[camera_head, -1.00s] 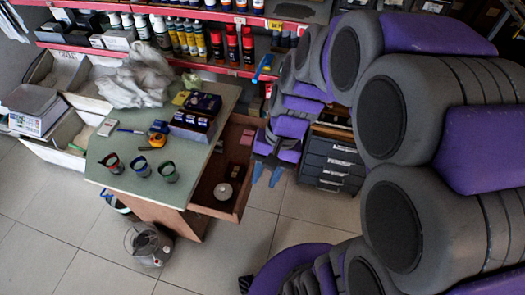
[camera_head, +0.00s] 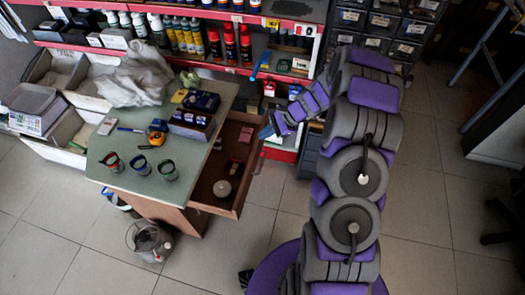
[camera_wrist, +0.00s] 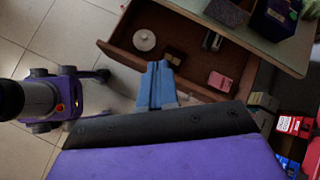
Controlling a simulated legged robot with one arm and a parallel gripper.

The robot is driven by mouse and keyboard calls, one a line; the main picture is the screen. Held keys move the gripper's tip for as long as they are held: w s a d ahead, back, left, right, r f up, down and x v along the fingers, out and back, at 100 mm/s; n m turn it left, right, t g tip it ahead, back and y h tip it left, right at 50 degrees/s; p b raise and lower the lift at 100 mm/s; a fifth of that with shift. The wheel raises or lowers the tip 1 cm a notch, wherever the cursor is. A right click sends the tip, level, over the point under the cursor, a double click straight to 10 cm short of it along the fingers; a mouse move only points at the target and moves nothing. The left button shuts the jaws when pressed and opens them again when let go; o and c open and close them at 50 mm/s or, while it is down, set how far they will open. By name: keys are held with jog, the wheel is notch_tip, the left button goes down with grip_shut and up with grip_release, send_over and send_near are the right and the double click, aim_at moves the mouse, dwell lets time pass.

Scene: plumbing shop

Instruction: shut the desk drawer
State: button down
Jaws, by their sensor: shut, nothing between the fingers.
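The desk drawer (camera_head: 207,183) is open, pulled out from the right side of the green-topped desk (camera_head: 133,178). It also shows in the wrist view (camera_wrist: 120,35). Inside lie a white round item (camera_head: 222,188), a pink box (camera_head: 246,134) and small dark items. My gripper (camera_head: 267,130) has blue fingers, shut and empty. It is beside the drawer's outer front, near the far end in the head view. In the wrist view the fingers (camera_wrist: 158,68) overlap the drawer's front edge; I cannot tell whether they touch it.
Cups, a tape measure (camera_head: 157,138) and dark boxes (camera_head: 197,109) stand on the desk. Red shelves (camera_head: 235,70) with bottles run behind. A bucket (camera_head: 150,241) stands on the floor by the desk.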

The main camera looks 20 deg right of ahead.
jog(key=w+d+f+m+t, duration=0.2)
jog(key=d+f+m, duration=0.25)
jog(key=f, duration=0.45)
jog(key=m+t+b, duration=0.1)
jog(key=m+b, duration=0.1)
jog(key=m, duration=0.1)
send_near(256, 153)
jog(key=shift+h, duration=0.4)
jog(key=shift+s+a+r+x, duration=0.1)
jog(key=shift+a+x, duration=0.05)
jog(key=shift+x, duration=0.8)
jog(key=shift+s+a+r+x, duration=0.1)
jog(key=shift+x, duration=0.85)
jog(key=shift+a+r+x, duration=0.1)
jog(key=shift+a+x, duration=0.05)
jog(key=shift+x, duration=0.85)
jog(key=shift+a, duration=0.1)
